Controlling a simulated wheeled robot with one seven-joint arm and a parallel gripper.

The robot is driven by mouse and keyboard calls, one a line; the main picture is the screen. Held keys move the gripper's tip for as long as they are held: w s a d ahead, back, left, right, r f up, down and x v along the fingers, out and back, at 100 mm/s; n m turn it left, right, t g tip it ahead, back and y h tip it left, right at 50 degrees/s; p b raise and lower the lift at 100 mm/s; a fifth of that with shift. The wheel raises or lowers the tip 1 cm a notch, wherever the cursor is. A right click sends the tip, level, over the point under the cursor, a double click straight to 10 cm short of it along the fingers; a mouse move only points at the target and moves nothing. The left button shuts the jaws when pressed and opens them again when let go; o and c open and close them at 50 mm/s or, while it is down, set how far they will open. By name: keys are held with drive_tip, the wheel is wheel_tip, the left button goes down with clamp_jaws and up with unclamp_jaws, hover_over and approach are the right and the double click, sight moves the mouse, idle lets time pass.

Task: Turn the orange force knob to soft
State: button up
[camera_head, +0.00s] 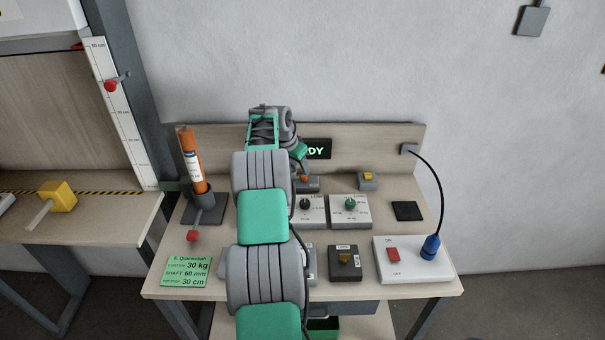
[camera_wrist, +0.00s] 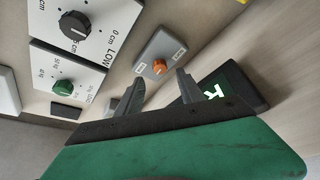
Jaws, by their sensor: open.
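The orange force knob (camera_wrist: 159,67) sits on a small grey box (camera_wrist: 152,45) with a white label at each end. The label text and the knob's pointer direction are too small to read. In the head view the orange knob (camera_head: 305,178) shows just right of my arm, near the back panel. My gripper (camera_wrist: 160,77) is open, with one finger on each side of the knob in the wrist picture. The fingers appear short of the knob; whether they touch it I cannot tell. Nothing is held.
A black knob (camera_wrist: 74,25) and a green knob (camera_wrist: 63,88) stand on white plates beside the grey box. A black display (camera_head: 319,149) is close behind. A yellow-topped switch box (camera_head: 367,181) stands to the right. My arm hides part of the bench.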

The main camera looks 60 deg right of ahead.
sight(303, 177)
drive_tip(key=p+x, duration=0.1)
drive_tip(key=x, duration=0.4)
drive_tip(key=shift+f, duration=0.25)
drive_tip(key=shift+c, duration=0.2)
clamp_jaws()
